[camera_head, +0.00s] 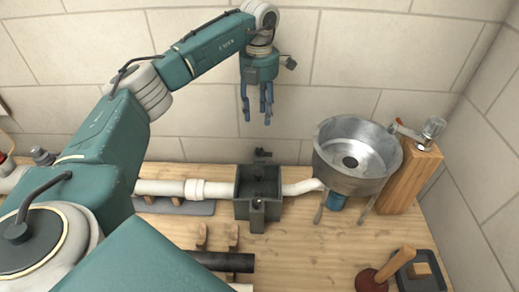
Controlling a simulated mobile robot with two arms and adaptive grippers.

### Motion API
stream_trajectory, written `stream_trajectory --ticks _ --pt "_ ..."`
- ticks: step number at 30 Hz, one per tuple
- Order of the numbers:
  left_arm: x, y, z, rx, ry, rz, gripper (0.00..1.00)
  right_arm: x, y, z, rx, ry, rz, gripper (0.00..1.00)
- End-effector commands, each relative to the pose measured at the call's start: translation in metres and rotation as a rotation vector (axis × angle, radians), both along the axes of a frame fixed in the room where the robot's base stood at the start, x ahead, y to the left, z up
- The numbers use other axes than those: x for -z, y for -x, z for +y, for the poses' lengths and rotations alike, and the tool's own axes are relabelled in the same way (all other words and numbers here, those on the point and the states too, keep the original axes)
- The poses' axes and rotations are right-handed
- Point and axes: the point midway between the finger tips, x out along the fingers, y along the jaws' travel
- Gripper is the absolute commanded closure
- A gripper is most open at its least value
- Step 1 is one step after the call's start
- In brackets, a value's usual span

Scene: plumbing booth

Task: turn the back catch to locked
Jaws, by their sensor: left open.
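A dark grey open-topped box (243,209) sits in the white pipe line on the wooden bench. A small dark catch (262,153) shows at its back edge, and another dark fitting (257,204) is on its front. Whether the back catch is locked is too small to tell. My left gripper (257,112) points down in front of the tiled wall, above the box and its back catch in the picture. Its blue-grey fingers are open and apart, with nothing between them. A clear gap shows between the fingertips and the catch. My right gripper is not in view.
White pipe (160,188) runs left from the box, and a short bend joins it to a metal basin (387,180) on legs. A wooden block (411,178) with a tap stands right. A plunger (372,279) and dark pipes (226,261) lie in front.

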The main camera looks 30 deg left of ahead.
Motion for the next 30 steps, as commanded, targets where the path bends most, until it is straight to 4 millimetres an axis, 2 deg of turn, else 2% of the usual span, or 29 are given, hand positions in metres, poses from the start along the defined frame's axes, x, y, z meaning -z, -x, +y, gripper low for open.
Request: stream_trajectory --ticks 1,6,9,15,24,30 --pt "0.014 0.000 0.000 0.001 0.000 0.000 0.58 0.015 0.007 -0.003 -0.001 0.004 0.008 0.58" --pt "0.032 0.000 0.000 0.001 0.000 -0.001 0.58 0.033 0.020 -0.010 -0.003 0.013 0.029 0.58" --pt "0.040 0.000 0.000 0.001 0.000 -0.001 0.58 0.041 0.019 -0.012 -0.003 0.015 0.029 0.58" --pt "0.052 0.001 0.000 0.000 0.000 0.003 0.58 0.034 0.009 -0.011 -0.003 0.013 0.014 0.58" --pt "0.107 0.001 0.000 0.001 0.000 0.004 0.58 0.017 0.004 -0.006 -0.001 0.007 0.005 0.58" --pt "0.135 0.000 -0.001 0.000 0.002 0.001 0.58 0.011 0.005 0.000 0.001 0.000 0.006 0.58"
